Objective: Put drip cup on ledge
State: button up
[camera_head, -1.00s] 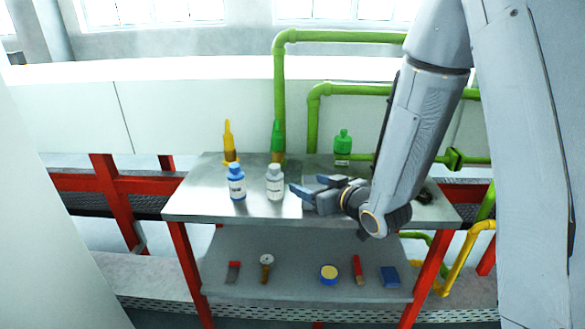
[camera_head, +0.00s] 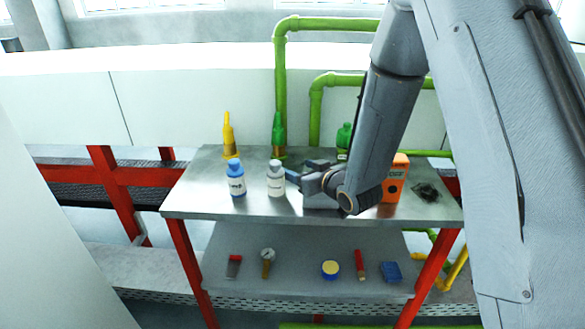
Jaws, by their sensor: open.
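I cannot clearly pick out a drip cup or say which surface is the ledge. A metal-topped table (camera_head: 205,200) stands ahead. My gripper (camera_head: 298,174) is open above its middle, pointing left, just right of a white bottle (camera_head: 276,179); nothing shows between the fingers. I cannot tell if it touches the bottle. A grey block-like shape (camera_head: 320,200) shows below the gripper, partly hidden by it. A blue bottle (camera_head: 236,180) stands left of the white one.
An orange box (camera_head: 396,180) and a dark crumpled thing (camera_head: 426,192) are at right. The lower shelf (camera_head: 300,255) holds several small things, including a blue block (camera_head: 392,272). Green pipes (camera_head: 280,80) rise behind.

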jog(key=shift+w+a+f, duration=0.15)
jog(key=shift+w+a, duration=0.15)
jog(key=shift+w, duration=0.1)
jog(key=c, duration=0.9)
jog(key=shift+o, duration=0.2)
